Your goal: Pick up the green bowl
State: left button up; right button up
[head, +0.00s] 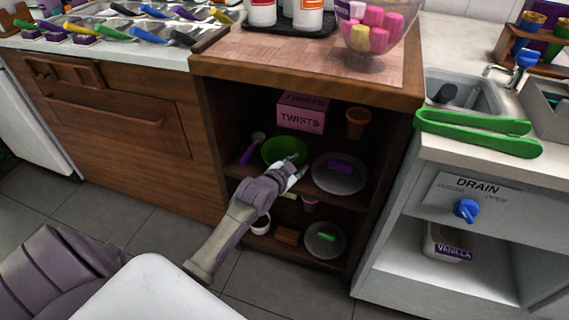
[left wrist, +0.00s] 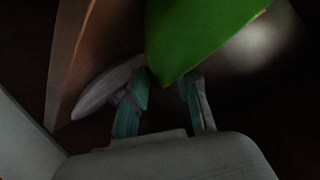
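The green bowl (head: 281,147) sits on the upper shelf inside the open wooden cabinet in the head view. My left gripper (head: 293,172) is in front of it and hides part of its lower edge. In the left wrist view the green bowl (left wrist: 192,35) fills the top middle, and its lower edge reaches the gap between the fingertips of my left gripper (left wrist: 166,82). The fingers are apart. Contact with the bowl cannot be made out. My right gripper is not in view.
On the same shelf are a pink TWISTS box (head: 301,118), an orange cup (head: 357,123), a purple scoop (head: 251,149) and a grey plate (head: 338,184) with a purple item. The cabinet's wooden top (head: 225,60) is above. A lower shelf holds another plate (head: 316,245).

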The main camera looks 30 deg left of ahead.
pick_arm(q)
jog(key=shift+w+f, duration=0.1)
jog(key=shift+w, duration=0.1)
grip_shut()
dwell(0.3)
